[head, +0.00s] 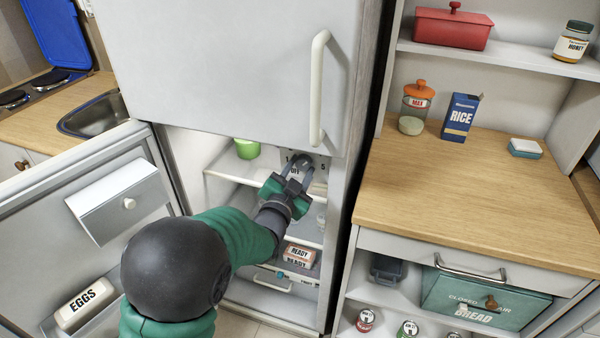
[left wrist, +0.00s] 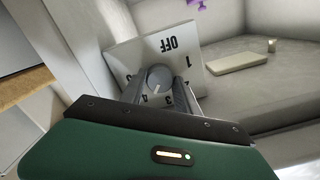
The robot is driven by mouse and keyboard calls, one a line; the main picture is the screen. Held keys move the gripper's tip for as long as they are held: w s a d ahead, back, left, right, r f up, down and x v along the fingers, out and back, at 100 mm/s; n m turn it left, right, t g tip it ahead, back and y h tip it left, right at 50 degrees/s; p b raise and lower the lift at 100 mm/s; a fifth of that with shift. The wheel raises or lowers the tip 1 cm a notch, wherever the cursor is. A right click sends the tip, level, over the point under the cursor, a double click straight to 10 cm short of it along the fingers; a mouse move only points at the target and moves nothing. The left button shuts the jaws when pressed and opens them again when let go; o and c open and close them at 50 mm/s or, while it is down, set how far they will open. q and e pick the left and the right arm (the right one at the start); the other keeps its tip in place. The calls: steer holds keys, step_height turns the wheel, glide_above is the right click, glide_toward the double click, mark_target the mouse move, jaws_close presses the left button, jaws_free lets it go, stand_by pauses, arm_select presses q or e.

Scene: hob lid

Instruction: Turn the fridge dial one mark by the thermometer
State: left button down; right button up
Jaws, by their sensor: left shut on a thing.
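The fridge dial is a round grey knob (left wrist: 159,77) on a white plate (left wrist: 138,55) marked OFF and numbers. A pale line on the knob points down, roughly between 3 and 4; I cannot tell exactly. In the head view the dial plate (head: 319,163) is inside the fridge under the upper door, partly hidden by my gripper. My left gripper (head: 297,166) is shut on the knob, with a finger on either side; it also shows in the left wrist view (left wrist: 165,87). I cannot make out the thermometer for certain. My right gripper is out of view.
The upper door (head: 215,60) is shut above my arm. Inside are a green cup (head: 247,149) and ready-meal boxes (head: 300,255). A wooden counter (head: 450,195) lies to the right.

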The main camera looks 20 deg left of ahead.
arm_select(q)
steer(key=shift+d+m, duration=0.1)
steer(key=shift+m, duration=0.7)
steer(key=shift+f, duration=0.1)
steer(key=c, duration=0.9)
jaws_free()
